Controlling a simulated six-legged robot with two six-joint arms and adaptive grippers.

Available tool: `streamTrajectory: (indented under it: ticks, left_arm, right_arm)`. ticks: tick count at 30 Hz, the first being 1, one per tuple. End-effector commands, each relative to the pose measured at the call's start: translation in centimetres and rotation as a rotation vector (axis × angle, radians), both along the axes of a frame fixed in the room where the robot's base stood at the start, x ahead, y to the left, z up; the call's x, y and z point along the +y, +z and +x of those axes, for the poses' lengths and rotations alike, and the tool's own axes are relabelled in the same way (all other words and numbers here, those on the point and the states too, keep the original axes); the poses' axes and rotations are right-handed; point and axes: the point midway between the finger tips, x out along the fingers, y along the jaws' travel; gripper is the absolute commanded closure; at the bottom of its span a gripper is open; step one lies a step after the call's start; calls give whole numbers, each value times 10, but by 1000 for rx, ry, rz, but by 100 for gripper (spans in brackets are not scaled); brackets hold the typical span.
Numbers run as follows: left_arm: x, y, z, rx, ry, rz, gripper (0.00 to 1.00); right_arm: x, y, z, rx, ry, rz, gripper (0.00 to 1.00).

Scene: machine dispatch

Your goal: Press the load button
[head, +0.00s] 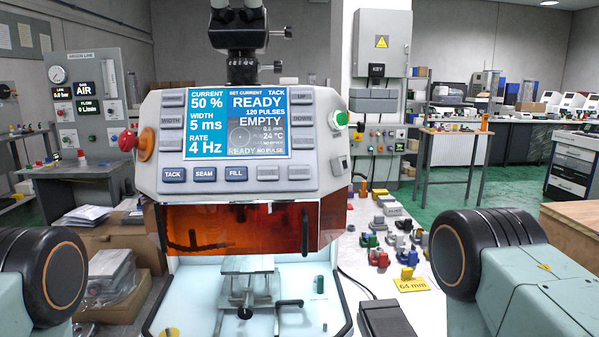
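The machine (322,172) stands straight ahead with a grey front panel around a lit screen (237,124). The screen reads READY, EMPTY, 50 %, 5 ms and 4 Hz. Lower keys read TACK (174,175), SEAM (205,174) and FILL (236,174). Grey keys flank the screen, among them WIDTH (171,122), UP (301,97) and DOWN (302,117). A green button (340,118) sits on the right edge, and a red knob on an orange base (143,143) on the left. I cannot read a load label on any button. Only dark round joints of my arms show; both grippers are out of view.
Below the panel is an orange window (200,228) over a lit chamber with a small vise (246,285) and a green cylinder (319,284). A black pedal (386,318) and several coloured parts lie at right. A cardboard box (115,238) stands at left.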

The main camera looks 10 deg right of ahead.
Motion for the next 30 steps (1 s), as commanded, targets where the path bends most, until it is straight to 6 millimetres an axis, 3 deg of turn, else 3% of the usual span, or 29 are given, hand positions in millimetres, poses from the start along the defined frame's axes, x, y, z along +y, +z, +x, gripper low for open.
streamTrajectory:
  ticks: [7,30]
  left_arm:
    - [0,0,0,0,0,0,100]
    - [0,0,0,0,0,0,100]
  right_arm:
    - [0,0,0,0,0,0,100]
    - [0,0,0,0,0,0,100]
